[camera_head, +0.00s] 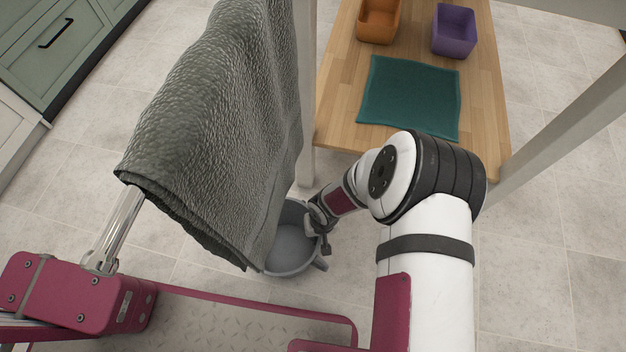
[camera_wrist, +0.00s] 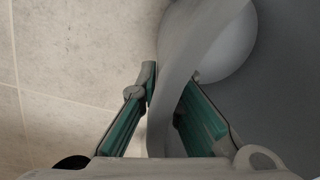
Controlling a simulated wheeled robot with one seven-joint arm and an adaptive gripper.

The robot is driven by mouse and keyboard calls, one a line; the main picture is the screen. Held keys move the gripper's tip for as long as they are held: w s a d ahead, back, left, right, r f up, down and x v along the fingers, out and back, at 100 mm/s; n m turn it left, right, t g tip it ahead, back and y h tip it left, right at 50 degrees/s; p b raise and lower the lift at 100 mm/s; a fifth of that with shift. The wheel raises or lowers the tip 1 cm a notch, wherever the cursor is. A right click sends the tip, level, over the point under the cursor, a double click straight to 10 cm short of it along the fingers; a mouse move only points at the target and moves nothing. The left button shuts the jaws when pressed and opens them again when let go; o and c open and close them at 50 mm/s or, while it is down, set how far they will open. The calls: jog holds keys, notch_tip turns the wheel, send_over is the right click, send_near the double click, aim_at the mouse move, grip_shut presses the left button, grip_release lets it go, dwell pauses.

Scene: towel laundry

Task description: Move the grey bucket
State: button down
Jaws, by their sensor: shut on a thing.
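The grey bucket (camera_head: 288,262) is in the lower middle of the head view, with its open top facing up. A hanging grey towel hides part of its left side. My gripper (camera_head: 322,228) is at the bucket's right rim. In the wrist view my gripper (camera_wrist: 168,98) has one teal-padded finger on each side of the bucket's wall (camera_wrist: 182,62), closed on it. The inside of the bucket shows to the right there, with a paler round area. I cannot tell whether the bucket touches the floor.
The large dark grey towel (camera_head: 220,110) hangs close beside and above the bucket. A wooden table (camera_head: 340,90) stands beyond, with a teal cloth (camera_head: 410,95), an orange bin (camera_head: 378,22) and a purple bin (camera_head: 454,32). Pale posts flank it. Green cabinets (camera_head: 60,45) stand far left.

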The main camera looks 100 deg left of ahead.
jog(key=shift+d, duration=0.15)
jog(key=c, duration=1.7)
grip_release()
jog(key=r, duration=0.8)
jog(key=w+r, duration=0.1)
jog(key=r, duration=0.3)
